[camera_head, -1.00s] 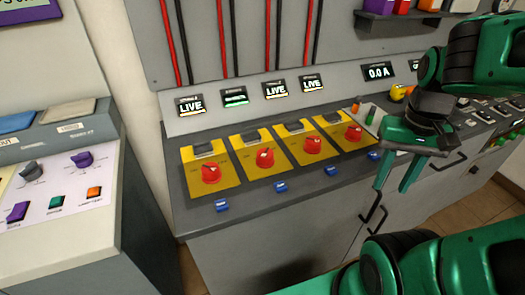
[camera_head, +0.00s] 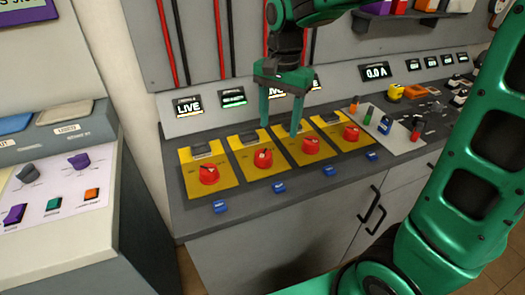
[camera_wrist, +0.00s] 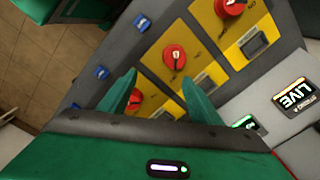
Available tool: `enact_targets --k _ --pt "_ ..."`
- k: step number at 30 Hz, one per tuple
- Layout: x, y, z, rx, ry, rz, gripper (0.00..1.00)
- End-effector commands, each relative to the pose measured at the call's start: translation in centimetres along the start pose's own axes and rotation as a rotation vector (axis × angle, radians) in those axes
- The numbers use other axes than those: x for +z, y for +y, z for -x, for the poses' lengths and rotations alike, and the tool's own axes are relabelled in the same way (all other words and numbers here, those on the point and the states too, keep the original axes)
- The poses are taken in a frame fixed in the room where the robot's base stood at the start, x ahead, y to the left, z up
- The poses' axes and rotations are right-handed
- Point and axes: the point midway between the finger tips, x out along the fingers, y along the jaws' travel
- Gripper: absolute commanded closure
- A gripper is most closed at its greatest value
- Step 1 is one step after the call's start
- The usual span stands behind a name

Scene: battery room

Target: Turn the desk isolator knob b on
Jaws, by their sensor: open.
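Four red knobs sit on yellow plates in a row on the grey desk. Their letters are too small to read. By its place, second from left, the red knob (camera_head: 262,157) may be isolator b; the small display behind it (camera_head: 233,97) glows green, unlike the LIVE displays. In the wrist view, that knob (camera_wrist: 174,57) lies just beyond the fingertips, between them. My gripper (camera_head: 280,130) is open and empty, fingers pointing down, above and behind the second and third plates, touching no knob. In the wrist view, one finger of my gripper (camera_wrist: 160,85) partly covers the third knob (camera_wrist: 135,102).
The leftmost knob (camera_head: 208,174) and rightmost knob (camera_head: 351,133) flank the row. Blue tags (camera_head: 279,187) line the desk's front. A grey cabinet with a control panel (camera_head: 60,190) stands at left. Small switches and a tray of parts (camera_head: 390,125) lie right. Red and black cables run up the back wall.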

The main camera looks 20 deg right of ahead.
Motion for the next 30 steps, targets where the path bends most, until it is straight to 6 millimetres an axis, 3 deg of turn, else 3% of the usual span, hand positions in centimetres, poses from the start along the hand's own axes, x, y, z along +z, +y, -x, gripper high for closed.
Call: enact_targets --k 3,6,11,24,30 --pt "1.2 -2.6 -0.1 -0.002 -0.002 -0.021 0.42" --pt "1.5 -3.3 -0.4 -0.002 -0.003 -0.033 0.42" --pt "1.5 -3.3 -1.9 -0.001 -0.004 -0.036 0.42" --pt "1.5 -3.2 -9.1 0.0 -0.004 -0.036 0.42" --pt "1.5 -3.3 -10.7 -0.003 -0.003 -0.036 0.42"
